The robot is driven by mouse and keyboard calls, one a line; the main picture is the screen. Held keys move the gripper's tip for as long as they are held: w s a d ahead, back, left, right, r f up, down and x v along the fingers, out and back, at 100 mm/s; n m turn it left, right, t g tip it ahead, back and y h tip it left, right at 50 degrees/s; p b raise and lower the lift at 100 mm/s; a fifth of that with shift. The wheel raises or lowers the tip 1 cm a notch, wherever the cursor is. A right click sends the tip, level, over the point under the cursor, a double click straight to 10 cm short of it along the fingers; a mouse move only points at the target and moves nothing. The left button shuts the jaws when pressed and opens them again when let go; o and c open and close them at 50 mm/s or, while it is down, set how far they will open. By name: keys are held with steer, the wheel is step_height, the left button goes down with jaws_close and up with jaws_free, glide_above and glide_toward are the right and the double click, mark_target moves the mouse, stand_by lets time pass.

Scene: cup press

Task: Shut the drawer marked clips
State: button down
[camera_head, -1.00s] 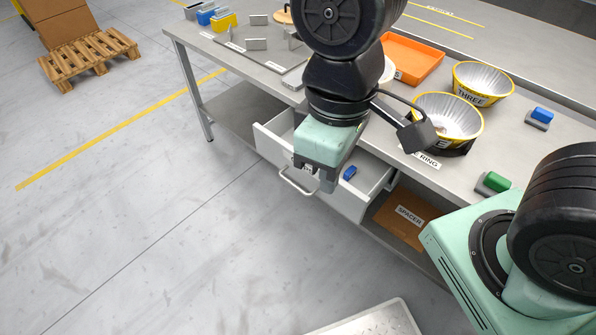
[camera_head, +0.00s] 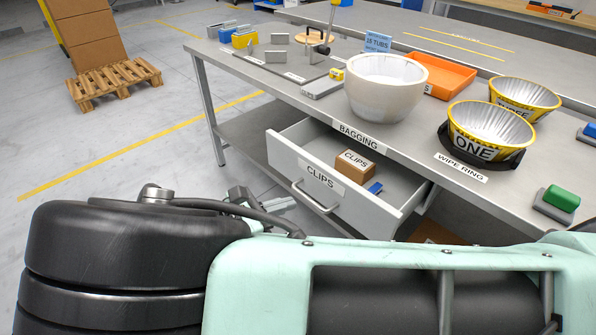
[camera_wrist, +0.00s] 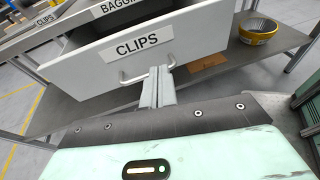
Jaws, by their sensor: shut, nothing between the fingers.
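The drawer marked CLIPS (camera_head: 352,208) stands pulled out under the bench's front edge. Its label and bar handle (camera_head: 316,198) face me. Inside lie a brown box labelled CLIPS (camera_head: 355,168) and a small blue piece (camera_head: 375,188). In the wrist view the white drawer front (camera_wrist: 200,40) is straight ahead. My gripper (camera_wrist: 160,72) is shut and empty, its fingertips overlapping the middle of the handle below the label. I cannot tell whether they touch it. In the head view my arm hides most of the gripper.
On the bench (camera_head: 410,135) above stand a large white bowl (camera_head: 385,95), yellow-rimmed tubs (camera_head: 490,130) and an orange tray (camera_head: 445,77). In the wrist view a yellow roll-like item (camera_wrist: 259,28) sits on the lower shelf.

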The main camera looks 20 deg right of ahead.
steer(key=w+a+n+t+h+b, duration=0.1)
steer(key=a+n+t, duration=0.1)
steer(key=a+t, duration=0.2)
steer(key=b, duration=0.1)
glide_toward(317, 168)
steer(key=x, duration=0.6)
steer(key=shift+w+d+f, duration=0.2)
steer(key=shift+d, duration=0.15)
steer(key=shift+w+d+r+p, duration=0.15)
steer(key=shift+w+d+p, duration=0.15)
steer(key=shift+d, duration=0.2)
steer(key=p+x, duration=0.2)
steer(key=x, duration=0.5)
steer(key=p+x, duration=0.3)
steer(key=x, duration=0.4)
steer(key=shift+s+d+r, duration=0.1)
steer(key=shift+r, duration=0.05)
steer(key=shift+w+d, duration=0.3)
steer(key=shift+d, duration=0.1)
steer(key=shift+a, duration=0.1)
